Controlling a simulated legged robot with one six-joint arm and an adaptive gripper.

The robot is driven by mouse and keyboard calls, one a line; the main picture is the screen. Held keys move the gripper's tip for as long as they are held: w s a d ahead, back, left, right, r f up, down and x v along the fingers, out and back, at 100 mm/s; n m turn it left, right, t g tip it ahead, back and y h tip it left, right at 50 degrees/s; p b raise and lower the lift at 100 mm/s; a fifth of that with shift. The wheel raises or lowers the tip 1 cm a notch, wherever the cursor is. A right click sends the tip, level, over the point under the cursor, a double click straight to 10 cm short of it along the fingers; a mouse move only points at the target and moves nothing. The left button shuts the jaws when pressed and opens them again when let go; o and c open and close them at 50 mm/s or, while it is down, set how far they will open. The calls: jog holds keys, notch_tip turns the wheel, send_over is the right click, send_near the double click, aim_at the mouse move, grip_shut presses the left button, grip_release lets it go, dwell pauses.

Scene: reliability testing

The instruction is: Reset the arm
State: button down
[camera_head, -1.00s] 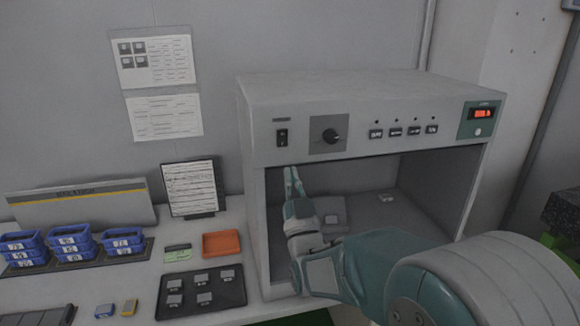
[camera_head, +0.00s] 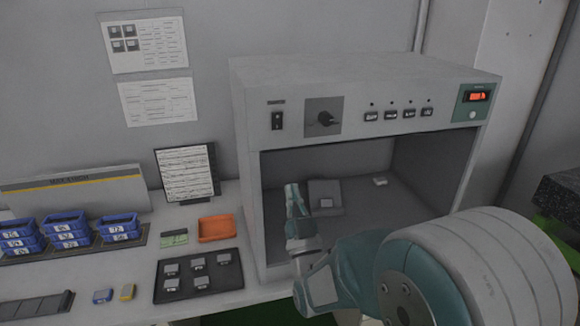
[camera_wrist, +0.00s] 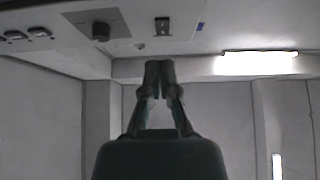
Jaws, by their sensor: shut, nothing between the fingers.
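My gripper (camera_head: 293,194) is at the end of my arm, at the left side of the open chamber of the grey test machine (camera_head: 365,85). In the wrist view its two fingers (camera_wrist: 159,72) are together with nothing between them. The machine's panel, with a knob (camera_wrist: 100,31) and a switch (camera_wrist: 162,26), shows at the top of that view. Inside the chamber, to the right of my gripper, lie a flat grey plate with a small block (camera_head: 326,202) and another small pale piece (camera_head: 380,181). My forearm hides part of the chamber's front edge.
A framed sheet (camera_head: 187,172) stands behind. The machine's left wall is close beside my gripper.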

jog(key=d+g+h, duration=0.3)
jog(key=d+g, duration=0.2)
jog(key=s+d+f+m+g+h, duration=0.1)
jog(key=s+d+f+g, duration=0.1)
jog(key=s, duration=0.6)
jog(key=s+d+f+m+g+h, duration=0.1)
jog(key=s+d+f+g, duration=0.1)
jog(key=s+d+g, duration=0.2)
jog(key=s+d+f+m+g+h, duration=0.1)
jog(key=s+d+f+g, duration=0.1)
jog(key=s+g, duration=0.5)
jog(key=s+d, duration=0.1)
jog(key=s, duration=0.5)
jog(key=shift+d+f+g, duration=0.3)
jog(key=shift+f, duration=0.1)
